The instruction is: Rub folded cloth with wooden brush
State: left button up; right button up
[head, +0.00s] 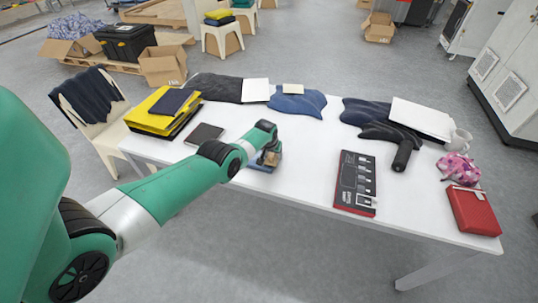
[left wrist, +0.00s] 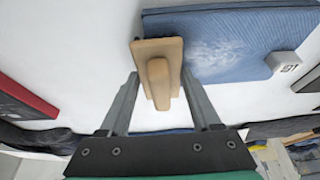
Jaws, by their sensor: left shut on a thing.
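A wooden brush (left wrist: 158,48) with a raised handle is held between the two fingers of my left gripper (left wrist: 160,78) in the left wrist view. The gripper is shut on the handle. The folded blue cloth (left wrist: 235,35) lies flat on the white table, with a pale, whitish patch on its top. My right gripper does not show.
A small light block (left wrist: 284,64) sits at the cloth's edge. On the white table (head: 310,130) are a dark notebook (head: 204,134), yellow folders (head: 152,118), a red-and-black panel (head: 355,182), dark garments (head: 372,117), a mug (head: 461,139) and a red box (head: 473,211). Bare table lies right of my gripper.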

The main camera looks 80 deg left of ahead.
pick_arm(q)
jog(key=shift+d+r, duration=0.1)
jog(key=shift+s+a+f+p, duration=0.2)
jog(key=shift+s+a, duration=0.3)
jog(key=shift+s, duration=0.3)
jog(key=shift+s+a+f+p, duration=0.1)
jog(key=shift+s+a+p, duration=0.1)
jog(key=shift+s+a, duration=0.45)
jog(key=shift+s+d, duration=0.1)
jog(key=shift+s, duration=0.1)
jog(key=shift+s+r, duration=0.1)
jog(key=shift+s, duration=0.15)
jog(key=shift+s+a+p, duration=0.15)
jog(key=shift+s+a, duration=0.4)
jog(key=shift+s, duration=0.25)
jog(key=shift+s+a+p, duration=0.15)
jog(key=shift+s+a, duration=0.35)
jog(key=shift+s, duration=0.25)
jog(key=shift+s+a+r, duration=0.1)
jog(key=shift+s+a, duration=0.3)
jog(key=shift+s, duration=0.2)
jog(key=shift+s+a+r, duration=0.1)
jog(key=shift+s+a, duration=0.25)
jog(key=shift+s, duration=0.25)
